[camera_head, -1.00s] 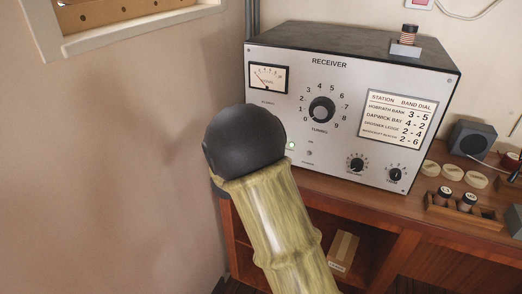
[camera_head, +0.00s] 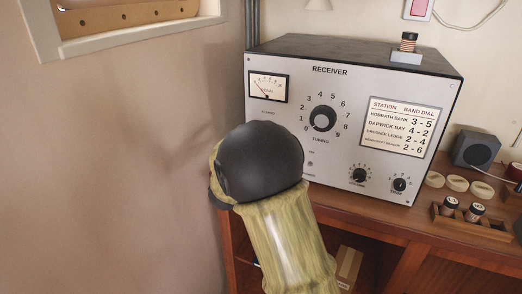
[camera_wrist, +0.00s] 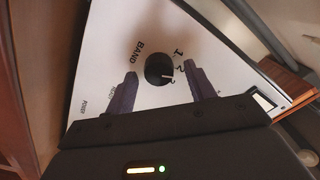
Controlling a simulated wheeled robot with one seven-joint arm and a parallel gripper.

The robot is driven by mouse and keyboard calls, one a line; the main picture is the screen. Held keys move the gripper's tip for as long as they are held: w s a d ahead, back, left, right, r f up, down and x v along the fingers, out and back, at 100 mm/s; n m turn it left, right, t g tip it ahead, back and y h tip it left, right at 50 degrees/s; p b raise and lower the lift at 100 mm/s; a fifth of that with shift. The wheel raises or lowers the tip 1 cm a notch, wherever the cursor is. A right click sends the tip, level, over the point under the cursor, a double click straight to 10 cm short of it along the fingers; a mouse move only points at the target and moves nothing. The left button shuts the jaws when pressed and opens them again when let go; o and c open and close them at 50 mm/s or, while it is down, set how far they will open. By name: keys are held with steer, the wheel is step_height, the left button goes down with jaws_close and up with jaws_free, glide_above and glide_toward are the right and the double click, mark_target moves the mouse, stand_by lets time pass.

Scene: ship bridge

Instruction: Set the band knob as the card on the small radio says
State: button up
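In the wrist view a round black band knob (camera_wrist: 155,66) sits on a white panel beside the word BAND and the digits 1 and 2. A short white mark shows on its right side; I cannot tell exactly which digit it points to. My gripper (camera_wrist: 161,70) is open, one finger on each side of the knob, with no clear contact. In the head view my arm hides the gripper and the receiver's lower left. The receiver (camera_head: 268,123) carries a station card (camera_head: 402,126) with several band-dial pairs, such as Horrath Bank 3-5. I cannot identify a separate small radio.
The receiver has a tuning knob (camera_head: 322,118), a volume knob (camera_head: 359,175) and a tone knob (camera_head: 399,185). A dark grey box (camera_head: 475,149), pale discs and a wooden tray (camera_head: 484,228) stand on the wooden desk to the right. A wall is close on the left.

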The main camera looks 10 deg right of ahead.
steer(key=b+v, duration=0.1)
steer(key=v, duration=1.6)
